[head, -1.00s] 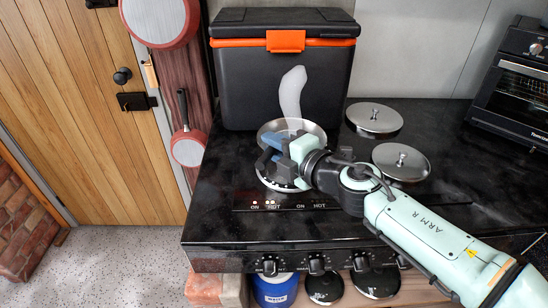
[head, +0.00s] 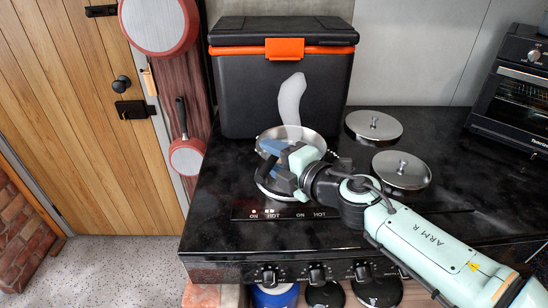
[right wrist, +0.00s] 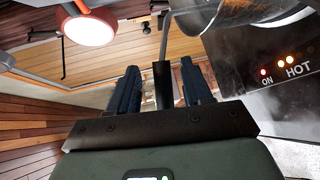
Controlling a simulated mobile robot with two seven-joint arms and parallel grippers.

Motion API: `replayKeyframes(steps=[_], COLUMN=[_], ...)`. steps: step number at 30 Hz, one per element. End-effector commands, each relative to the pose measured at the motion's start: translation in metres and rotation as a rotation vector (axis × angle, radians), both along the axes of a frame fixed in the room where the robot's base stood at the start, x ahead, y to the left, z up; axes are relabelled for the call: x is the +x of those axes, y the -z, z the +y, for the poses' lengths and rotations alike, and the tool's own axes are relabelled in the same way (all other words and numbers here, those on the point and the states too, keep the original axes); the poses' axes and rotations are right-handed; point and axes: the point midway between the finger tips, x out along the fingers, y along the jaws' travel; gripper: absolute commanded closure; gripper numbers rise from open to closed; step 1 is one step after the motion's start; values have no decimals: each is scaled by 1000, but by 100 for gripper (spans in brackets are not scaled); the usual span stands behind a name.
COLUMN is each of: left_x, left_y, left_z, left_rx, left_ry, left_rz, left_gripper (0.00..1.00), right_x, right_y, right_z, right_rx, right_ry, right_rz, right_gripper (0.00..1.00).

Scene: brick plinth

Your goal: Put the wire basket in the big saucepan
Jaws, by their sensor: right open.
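A steel saucepan (head: 315,137) stands on the dark cooktop in front of the cooler, partly hidden by my right gripper. Wire mesh (right wrist: 238,12), which looks like the wire basket, shows at the top of the right wrist view beside shiny steel. How deep it sits in or beside the pan is unclear. My right gripper (head: 270,166) is over the pan's front left side. In the right wrist view its blue fingers (right wrist: 160,92) are apart, with a dark upright bar between them, perhaps a handle; contact is unclear. My left gripper is out of view.
A black cooler (head: 250,95) with an orange latch stands behind the pan; a pale, long shape rises before it. Two steel lids (head: 374,125) (head: 401,170) lie to the right, near a toaster oven (head: 515,92). Red pans hang left. The cooktop's front left is clear.

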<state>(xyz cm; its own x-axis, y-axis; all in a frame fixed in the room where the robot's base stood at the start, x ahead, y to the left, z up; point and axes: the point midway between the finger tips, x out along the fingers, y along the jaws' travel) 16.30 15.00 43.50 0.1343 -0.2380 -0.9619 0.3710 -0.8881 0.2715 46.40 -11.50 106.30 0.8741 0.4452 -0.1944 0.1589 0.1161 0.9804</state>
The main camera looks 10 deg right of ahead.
Motion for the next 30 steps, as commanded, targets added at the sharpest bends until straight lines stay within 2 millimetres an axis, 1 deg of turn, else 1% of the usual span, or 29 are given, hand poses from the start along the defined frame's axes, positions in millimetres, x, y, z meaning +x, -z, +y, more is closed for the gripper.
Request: replayKeyframes(steps=[5,12,16,21,30], left_x=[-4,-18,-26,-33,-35], left_y=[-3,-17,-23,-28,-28], left_z=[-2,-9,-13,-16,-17], left_rx=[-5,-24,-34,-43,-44], left_ry=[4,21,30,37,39], left_rz=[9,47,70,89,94], left_gripper=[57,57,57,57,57], right_x=[-25,-71,-90,-103,-105], right_y=[-8,-19,-23,-25,-24], right_z=[-13,-37,-46,-53,-53], right_rx=[0,-1,1,-1,0], right_ry=[3,4,2,1,0], right_rz=[-3,-3,-2,-1,-1], right_gripper=[50,50,50,50,50])
